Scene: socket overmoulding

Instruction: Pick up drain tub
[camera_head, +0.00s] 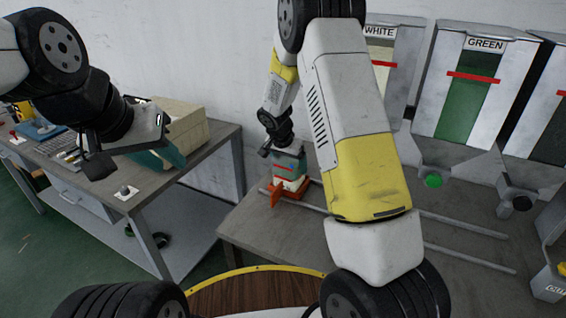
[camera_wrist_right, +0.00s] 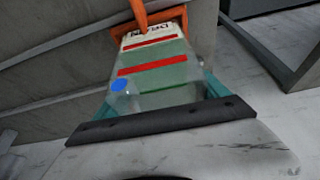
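The drain tub is a box with red stripes, a green area, a blue spot and an orange frame. In the head view the tub (camera_head: 291,184) stands on the grey table. In the right wrist view the tub (camera_wrist_right: 155,68) lies straight ahead, with its lettered label at the far end. My right gripper (camera_wrist_right: 165,98) has teal fingers spread on both sides of the tub; whether they touch it I cannot tell. In the head view my right gripper (camera_head: 290,160) is just above the tub, partly hidden. My left gripper (camera_head: 163,157) appears open and empty, away from the tub.
Two rails (camera_head: 465,222) run along the table beside the tub. Dispensers marked WHITE (camera_head: 380,85) and GREEN (camera_head: 463,95) stand at the back right. A beige machine (camera_head: 185,122) is on the left bench. A round wooden stool-like top (camera_head: 255,293) is at the front.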

